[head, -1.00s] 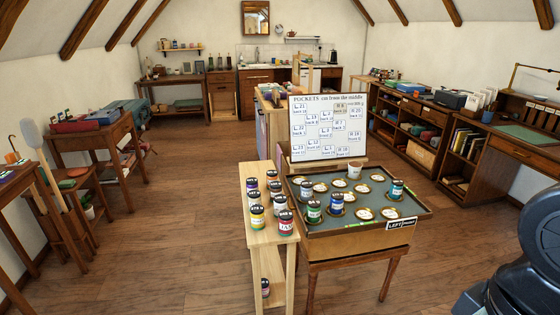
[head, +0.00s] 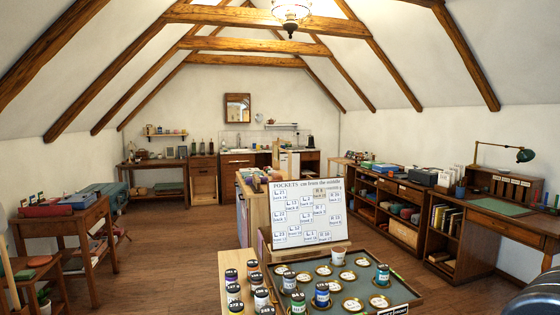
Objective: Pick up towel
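I cannot make out a towel for certain in the head view. A flat green item (head: 168,187), perhaps cloth, lies on the lower shelf of the back-left table. It is too small to identify. Several rolled or folded coloured items (head: 402,214) sit in the low shelves on the right, and I cannot tell whether any is a towel. My gripper is not in view; only a dark part of my own body shows at the lower right corner.
Floor is open on the left (head: 160,245). A sink counter (head: 245,163) is at the back.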

